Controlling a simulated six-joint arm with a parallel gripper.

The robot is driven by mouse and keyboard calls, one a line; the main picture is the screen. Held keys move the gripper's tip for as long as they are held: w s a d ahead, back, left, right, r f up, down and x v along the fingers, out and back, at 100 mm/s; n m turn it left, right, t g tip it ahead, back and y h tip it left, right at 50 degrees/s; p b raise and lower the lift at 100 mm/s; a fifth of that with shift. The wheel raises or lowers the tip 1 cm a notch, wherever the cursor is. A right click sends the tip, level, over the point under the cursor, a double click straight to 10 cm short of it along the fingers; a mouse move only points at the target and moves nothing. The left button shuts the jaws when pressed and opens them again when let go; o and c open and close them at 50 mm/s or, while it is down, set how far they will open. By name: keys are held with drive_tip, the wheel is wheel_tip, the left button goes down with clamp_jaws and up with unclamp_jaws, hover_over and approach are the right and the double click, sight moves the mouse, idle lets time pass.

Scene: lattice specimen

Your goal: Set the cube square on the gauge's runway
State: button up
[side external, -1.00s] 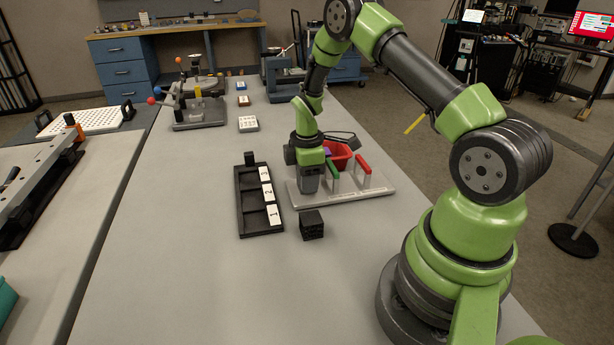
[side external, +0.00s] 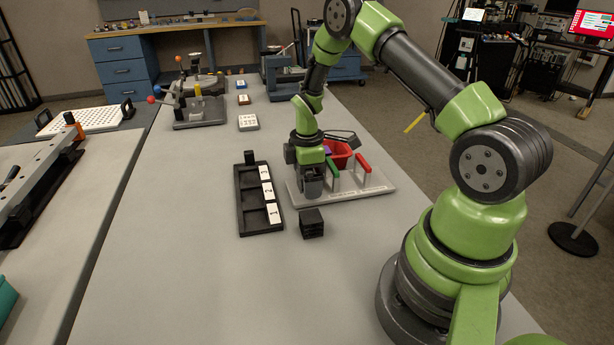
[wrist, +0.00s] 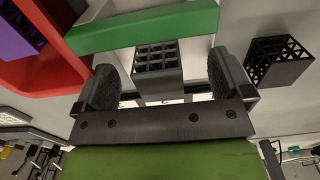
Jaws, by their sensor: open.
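A dark lattice cube (wrist: 157,62) sits between my open gripper's (wrist: 168,80) two fingers in the wrist view, close beside the green bar (wrist: 142,28). A gap shows between the cube and each finger. In the side view my gripper (side external: 312,190) is low over the near-left end of the gauge's light grey base (side external: 352,193), and it hides this cube. The gauge carries the green bar (side external: 332,168) and a red bar (side external: 364,163) on posts. Whether the cube is square to the runway is hard to tell.
Another black lattice cube (side external: 311,223) stands on the table just in front of the gauge; it also shows in the wrist view (wrist: 279,62). A black numbered rack (side external: 241,210) lies left. A red bin (side external: 338,149) with a purple piece (wrist: 18,35) is behind. The front table is clear.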

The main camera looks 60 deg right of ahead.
drive_tip(key=shift+r, duration=2.45)
drive_tip(key=shift+r, duration=0.1)
drive_tip(key=shift+r, duration=0.3)
drive_tip(key=s+a+r+m+t, duration=0.15)
drive_tip(key=a+r, duration=0.25)
drive_tip(key=r, duration=0.5)
drive_tip(key=s+a+r+m+t, duration=0.1)
drive_tip(key=s+a+r+m, duration=0.15)
drive_tip(key=r, duration=0.65)
drive_tip(key=s+a+r+m+t+y, duration=0.2)
drive_tip(key=s+a+r+m+t, duration=0.2)
drive_tip(key=s+a+m, duration=0.5)
drive_tip(key=s+a+r, duration=0.1)
drive_tip(key=s+a, duration=0.1)
drive_tip(key=s, duration=0.2)
drive_tip(key=shift+s+a+r+t, duration=0.15)
drive_tip(key=shift+s+t, duration=0.05)
drive_tip(key=shift+t, duration=0.15)
